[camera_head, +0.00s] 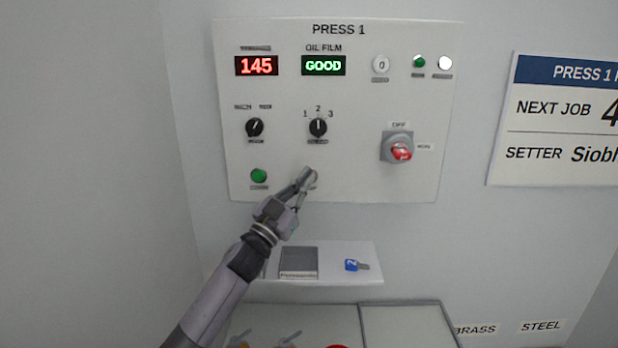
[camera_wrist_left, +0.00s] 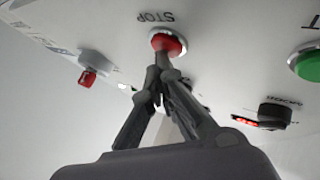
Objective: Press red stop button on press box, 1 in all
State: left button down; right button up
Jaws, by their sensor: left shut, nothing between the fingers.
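The press box panel (camera_head: 350,185), labelled PRESS 1, is on the wall in the head view. In the left wrist view the red stop button (camera_wrist_left: 167,42) sits in a pale ring beside the upside-down word STOP. My left gripper (camera_head: 306,176) is shut and empty, its tip at the lower middle of the panel, hiding the red button in the head view. In the wrist view the closed fingertips (camera_wrist_left: 161,62) overlap the button's lower edge. I cannot tell whether they touch it or whether it is pushed in. My right gripper is in neither view.
A green button (camera_head: 258,176) is left of the gripper. Above are a black selector knob (camera_head: 318,128) and another knob (camera_head: 254,128). A red rotary switch (camera_head: 400,151) protrudes to the right. Below, a shelf (camera_head: 335,270) holds a dark box (camera_head: 299,262) and a blue-tagged key (camera_head: 352,265).

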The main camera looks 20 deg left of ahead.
pick_arm(q)
jog(key=shift+s+d+p, duration=0.15)
jog(key=shift+s+p, duration=0.15)
jog(key=shift+s, duration=0.35)
jog(key=s+p, duration=0.1)
jog(key=s, duration=0.1)
jog(key=s+d+p, duration=0.1)
jog(key=s, duration=0.1)
jog(key=shift+s+d, duration=0.2)
jog(key=shift+s, duration=0.2)
dwell(0.3)
